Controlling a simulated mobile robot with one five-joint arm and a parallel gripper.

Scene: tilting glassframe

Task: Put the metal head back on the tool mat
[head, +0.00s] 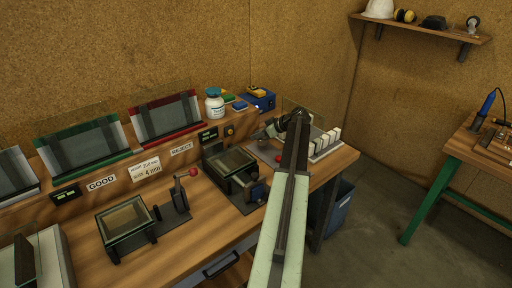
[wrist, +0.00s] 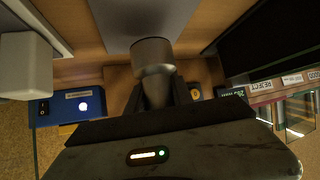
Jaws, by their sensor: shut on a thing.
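My gripper (wrist: 157,92) is shut on the metal head (wrist: 153,58), a silvery piece with a wide round end and a narrower neck between the dark fingers. In the wrist view it is over the wooden bench, with its round end towards a grey flat surface that looks like the tool mat (wrist: 150,14). I cannot tell whether they touch. In the head view, my gripper (head: 296,122) is at the bench's right end, above a grey mat (head: 262,150); my arm hides part of this area and the held head is not clear there.
A rack of white blocks (head: 325,142) stands right of my gripper, and a blue box (head: 260,98) stands behind it. A dark glass-topped fixture (head: 232,163) is to the left. A white bottle (head: 214,103) stands at the back. A blue bin (head: 341,205) is below the bench end.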

